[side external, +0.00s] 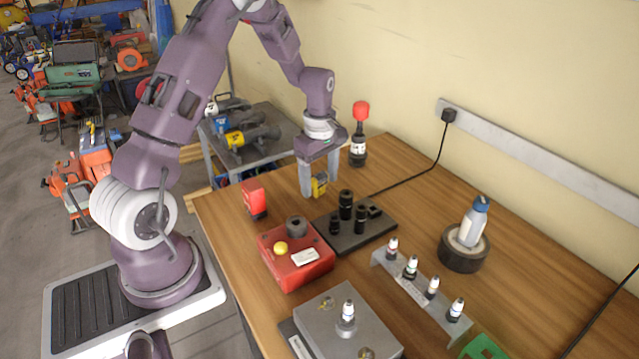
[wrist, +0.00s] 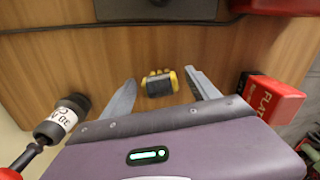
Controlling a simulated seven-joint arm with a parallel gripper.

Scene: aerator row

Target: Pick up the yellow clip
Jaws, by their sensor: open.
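The yellow clip (side external: 319,186), yellow with a dark part, stands on the wooden table near its far end. In the side view it shows between the fingers of my gripper (side external: 320,190). In the wrist view the clip (wrist: 159,84) lies between the two fingertips of my gripper (wrist: 158,84), with a gap on each side. My gripper is open and points down, with its fingers low near the table. I cannot tell whether the fingertips touch the table.
A black plate (side external: 345,243) with dark cylinders is in front of the clip. A red block (side external: 254,199) stands to the left, and a red-capped bottle (side external: 359,135) behind to the right. A red box (side external: 310,268) is nearer. A black cable (side external: 420,177) crosses the table.

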